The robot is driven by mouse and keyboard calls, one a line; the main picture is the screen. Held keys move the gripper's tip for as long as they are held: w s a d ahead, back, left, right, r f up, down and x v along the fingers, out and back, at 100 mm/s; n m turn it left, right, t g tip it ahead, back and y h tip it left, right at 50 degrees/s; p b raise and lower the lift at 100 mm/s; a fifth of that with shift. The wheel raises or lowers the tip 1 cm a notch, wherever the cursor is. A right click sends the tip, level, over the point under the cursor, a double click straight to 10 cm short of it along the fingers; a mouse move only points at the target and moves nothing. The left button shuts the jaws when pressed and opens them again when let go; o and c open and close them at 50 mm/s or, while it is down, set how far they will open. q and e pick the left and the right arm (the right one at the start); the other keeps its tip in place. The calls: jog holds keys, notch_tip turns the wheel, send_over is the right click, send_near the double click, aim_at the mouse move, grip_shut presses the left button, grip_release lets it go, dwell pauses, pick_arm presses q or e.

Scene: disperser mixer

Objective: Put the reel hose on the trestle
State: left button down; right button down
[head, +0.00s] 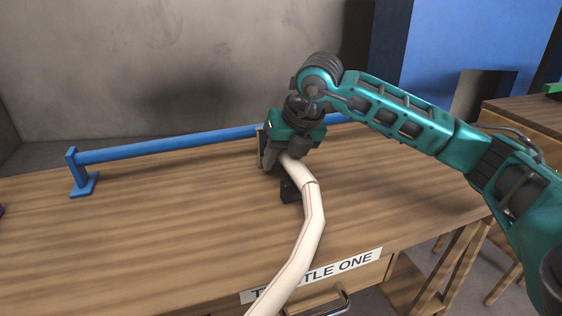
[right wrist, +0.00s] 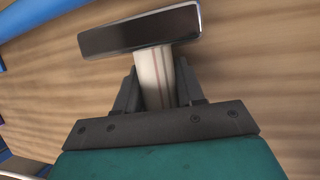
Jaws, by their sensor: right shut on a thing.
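The cream reel hose (head: 312,215) runs up over the front edge of the wooden trestle (head: 140,235), bends, and ends in my right gripper (head: 283,166). The trestle's front label (head: 340,268) reads "TLE ONE" with its middle covered by the hose. My right gripper is shut on the hose near its end, low over the tabletop. In the right wrist view the hose (right wrist: 152,78) lies between the two dark fingers, with a dark flat block (right wrist: 140,32) across its end. Whether the hose end touches the wood I cannot tell. My left gripper is out of view.
A blue rail (head: 180,146) on a foot runs along the back of the tabletop, passing behind my right gripper. A drawer handle (head: 322,303) is below the label. Another wooden table (head: 525,112) stands at right. The left tabletop is mostly clear.

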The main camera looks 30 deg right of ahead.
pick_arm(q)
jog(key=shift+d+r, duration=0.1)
pick_arm(e)
jog(key=c, duration=1.1)
grip_release()
jog(key=shift+f, duration=0.15)
jog(key=shift+c, duration=0.2)
jog(key=o, duration=0.5)
jog(key=shift+c, duration=0.2)
jog(key=shift+r, duration=0.35)
pick_arm(q)
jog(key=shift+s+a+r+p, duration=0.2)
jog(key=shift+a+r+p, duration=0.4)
jog(key=shift+p, duration=1)
pick_arm(e)
jog(key=v, duration=1.1)
jog(key=shift+s+r, duration=0.3)
